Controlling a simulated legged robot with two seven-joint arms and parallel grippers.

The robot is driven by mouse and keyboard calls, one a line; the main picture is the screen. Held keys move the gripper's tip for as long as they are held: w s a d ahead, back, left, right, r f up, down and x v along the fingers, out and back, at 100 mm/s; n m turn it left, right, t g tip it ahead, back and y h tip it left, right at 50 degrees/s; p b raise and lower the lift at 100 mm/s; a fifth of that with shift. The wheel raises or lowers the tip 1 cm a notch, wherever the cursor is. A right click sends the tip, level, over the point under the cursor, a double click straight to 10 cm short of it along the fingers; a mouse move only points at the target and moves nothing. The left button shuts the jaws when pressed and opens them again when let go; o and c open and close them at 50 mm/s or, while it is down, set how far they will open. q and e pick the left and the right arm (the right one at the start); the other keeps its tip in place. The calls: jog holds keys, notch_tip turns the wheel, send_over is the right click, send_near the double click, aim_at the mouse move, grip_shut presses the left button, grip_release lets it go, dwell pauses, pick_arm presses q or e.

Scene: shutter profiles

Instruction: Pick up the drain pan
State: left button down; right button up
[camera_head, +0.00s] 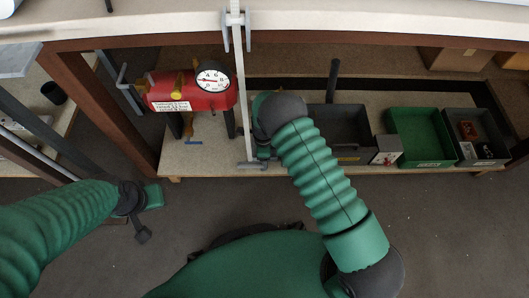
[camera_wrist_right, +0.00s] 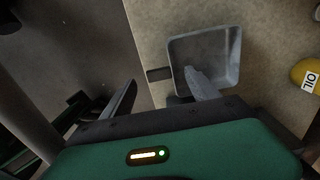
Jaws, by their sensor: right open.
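The drain pan, a shallow grey square tray (camera_wrist_right: 232,58), lies on the light board in the right wrist view. My right gripper (camera_wrist_right: 160,78) is open. Its right finger overlaps the pan's near-left interior and its left finger is outside the pan, past the board's edge. I cannot tell whether the right finger touches the pan. In the head view my right arm reaches to the low shelf, and the pan is not clearly visible there. My left gripper (camera_head: 142,228) hangs over the floor at the left, away from the shelf, and its finger opening is unclear.
A red tank with a gauge (camera_head: 195,90) stands left of my right arm, beside a grey upright post (camera_head: 240,90). A dark bin (camera_head: 340,125), a green bin (camera_head: 420,138) and a grey bin (camera_head: 482,150) line the shelf. A yellow oil container (camera_wrist_right: 307,75) is at right.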

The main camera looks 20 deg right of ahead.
jog(key=f+b, duration=0.2)
jog(key=f, duration=0.1)
jog(key=f+b, duration=0.2)
jog(key=shift+s+d+f, duration=0.15)
jog(key=shift+d, duration=0.1)
jog(key=shift+r, duration=0.25)
grip_shut()
